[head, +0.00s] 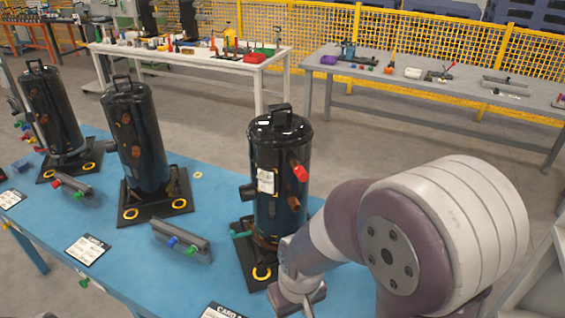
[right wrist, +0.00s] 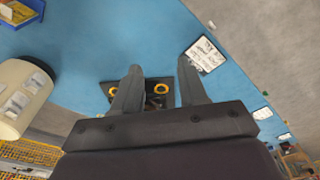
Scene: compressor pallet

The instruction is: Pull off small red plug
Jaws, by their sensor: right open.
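The right-hand black compressor (head: 280,190) stands upright on the blue table. A red plug (head: 299,172) caps its upper copper stub, facing right. A lower copper stub shows below it. A smaller red plug (head: 57,183) sits on a grey rack between the left and middle compressors. My right gripper (head: 298,300) is low at the front right of the right-hand compressor, apart from the red plug. In the right wrist view its two fingers (right wrist: 160,66) are spread with nothing gripped. No red plug shows in that view. My left gripper is out of view.
Black base plates with yellow rings carry the compressors; one plate (right wrist: 148,80) shows between the fingers. The middle compressor (head: 136,140), left compressor (head: 52,110), a grey rack with blue and green plugs (head: 181,240) and a white card (head: 87,250) share the blue table (head: 135,268).

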